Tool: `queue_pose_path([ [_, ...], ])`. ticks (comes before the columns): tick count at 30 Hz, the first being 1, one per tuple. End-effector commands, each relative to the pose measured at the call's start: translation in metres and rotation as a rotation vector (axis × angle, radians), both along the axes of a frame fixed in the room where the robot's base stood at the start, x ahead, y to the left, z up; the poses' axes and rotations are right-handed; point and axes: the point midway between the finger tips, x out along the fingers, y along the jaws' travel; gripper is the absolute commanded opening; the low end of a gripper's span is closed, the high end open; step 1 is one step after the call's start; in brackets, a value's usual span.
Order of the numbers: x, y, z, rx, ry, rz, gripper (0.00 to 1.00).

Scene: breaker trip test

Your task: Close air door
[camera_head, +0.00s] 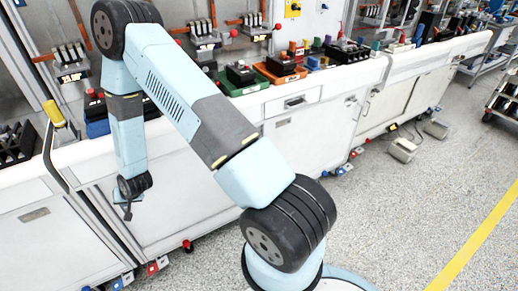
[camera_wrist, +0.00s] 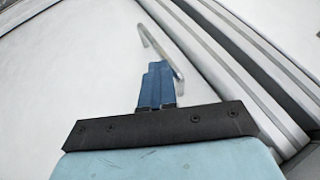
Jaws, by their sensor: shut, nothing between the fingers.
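My gripper (camera_head: 128,212) hangs low in front of the white cabinet fronts at the left in the head view. In the wrist view its blue fingers (camera_wrist: 157,68) are shut together, with nothing between them. A thin bent metal handle (camera_wrist: 160,42) lies just beyond and beside the fingertips. I cannot tell whether they touch it. The handle is in front of a white panel (camera_wrist: 70,70), which appears to be the door. Its hinge side and how far it stands open cannot be told. My arm hides part of the cabinets in the head view.
Pale rails with dark gaps (camera_wrist: 245,75) run diagonally right of the handle. The bench above carries a green tray (camera_head: 243,89), an orange tray (camera_head: 280,72) and breaker parts. Grey boxes (camera_head: 403,150) lie on the floor to the right. Speckled floor (camera_head: 400,215) is clear at lower right.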

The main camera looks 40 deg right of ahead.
Motion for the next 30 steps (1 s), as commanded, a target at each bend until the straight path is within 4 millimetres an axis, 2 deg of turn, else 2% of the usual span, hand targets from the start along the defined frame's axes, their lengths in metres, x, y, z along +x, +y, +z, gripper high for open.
queue_pose_path([
  [1,-0.004,0.007,0.0,0.005,0.002,0.013,0.0],
  [8,-0.006,0.004,0.0,0.005,0.004,0.015,0.0],
  [11,-0.008,-0.006,0.0,0.004,0.004,0.013,0.0],
  [16,-0.015,-0.034,-0.001,0.002,0.003,0.007,0.0],
  [30,-0.053,-0.059,0.061,0.0,-0.002,0.009,0.0],
])
